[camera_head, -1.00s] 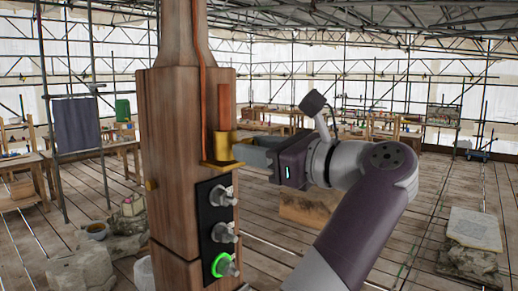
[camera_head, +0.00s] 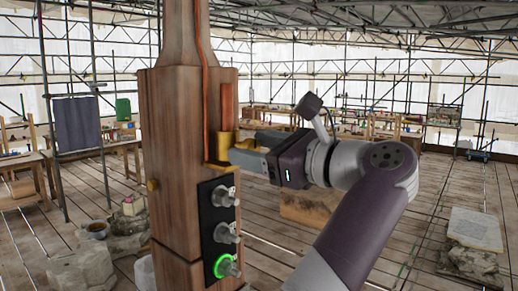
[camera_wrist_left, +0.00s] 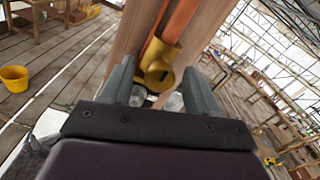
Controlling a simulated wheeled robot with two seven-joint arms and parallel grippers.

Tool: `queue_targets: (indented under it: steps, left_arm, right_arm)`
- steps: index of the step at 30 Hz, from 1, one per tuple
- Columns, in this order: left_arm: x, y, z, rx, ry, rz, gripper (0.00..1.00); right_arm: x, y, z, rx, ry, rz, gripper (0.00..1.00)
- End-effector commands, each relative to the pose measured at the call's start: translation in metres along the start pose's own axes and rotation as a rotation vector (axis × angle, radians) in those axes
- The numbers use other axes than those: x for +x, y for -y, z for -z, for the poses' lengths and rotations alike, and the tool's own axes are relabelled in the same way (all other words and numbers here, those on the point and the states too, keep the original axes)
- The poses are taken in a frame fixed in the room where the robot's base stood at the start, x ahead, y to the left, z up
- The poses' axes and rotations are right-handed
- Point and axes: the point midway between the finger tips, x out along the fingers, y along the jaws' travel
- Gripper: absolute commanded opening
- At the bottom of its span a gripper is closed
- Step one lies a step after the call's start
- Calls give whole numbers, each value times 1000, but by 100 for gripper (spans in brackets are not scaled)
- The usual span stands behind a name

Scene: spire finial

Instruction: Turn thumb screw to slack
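A tall wooden spire post (camera_head: 175,130) stands left of centre in the head view. A brass clamp fitting (camera_head: 223,146) is on its right face, around a copper-coloured strip (camera_head: 227,98). In the left wrist view the brass fitting (camera_wrist_left: 166,52) shows a round brass end (camera_wrist_left: 158,76), which looks like the thumb screw. My left gripper (camera_head: 248,146) points at the fitting from the right. In the wrist view the left gripper (camera_wrist_left: 159,68) has its fingers apart, on either side of the round end; I cannot tell whether they touch it. My right gripper is not in view.
A black panel (camera_head: 210,243) with three metal knobs is on the post below the fitting; the lowest knob has a green lit ring (camera_head: 222,266). Stone blocks (camera_head: 85,272) lie at left. A yellow bucket (camera_wrist_left: 14,78) stands on the plank floor. Workbenches line the back.

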Motion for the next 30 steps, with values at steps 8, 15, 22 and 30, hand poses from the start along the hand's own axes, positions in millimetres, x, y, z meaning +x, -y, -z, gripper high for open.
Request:
queue_targets:
  steps: [8,15,22,30]
  left_arm:
    - [-14,2,0,4,-2,3,60]
    - [-78,2,-4,5,-2,4,60]
    - [-119,2,-2,2,-1,1,60]
    - [-125,0,1,0,-1,-1,60]
  right_arm:
    - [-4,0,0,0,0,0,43]
    - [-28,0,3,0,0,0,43]
    - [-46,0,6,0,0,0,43]
    - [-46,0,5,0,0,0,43]
